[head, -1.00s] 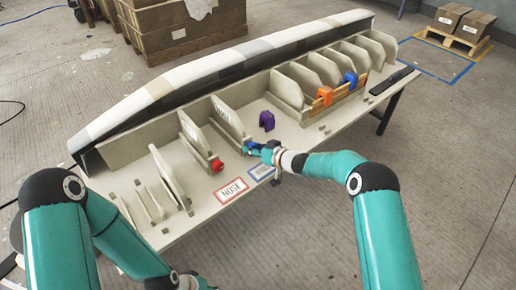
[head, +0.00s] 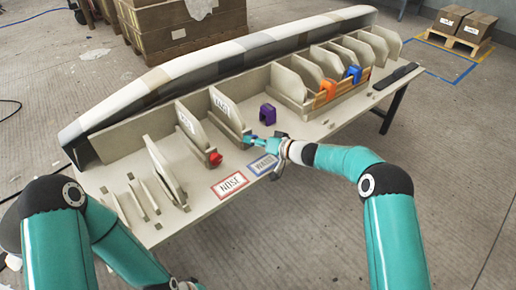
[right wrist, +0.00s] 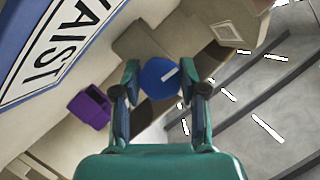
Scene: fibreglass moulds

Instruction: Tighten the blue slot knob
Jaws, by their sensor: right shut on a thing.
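The blue slot knob (right wrist: 160,78) is a round blue cap with a pale mark on its face. It sits between the two fingers of my right gripper (right wrist: 159,92), which are shut on its sides. In the head view my right gripper (head: 256,141) is at the front end of the slot with the second upright panel (head: 226,110), and its fingers mostly hide the knob. Only the wrist of my left arm (head: 186,285) shows at the bottom edge; its fingers cannot be made out.
A red knob (head: 215,159) is at the neighbouring slot. A purple clamp-like piece (head: 267,114) stands behind my right gripper. The blue-bordered WAIST label (head: 262,165) and a red-bordered label (head: 229,184) lie along the table front. Orange (head: 328,88) and blue (head: 353,74) pieces sit farther right.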

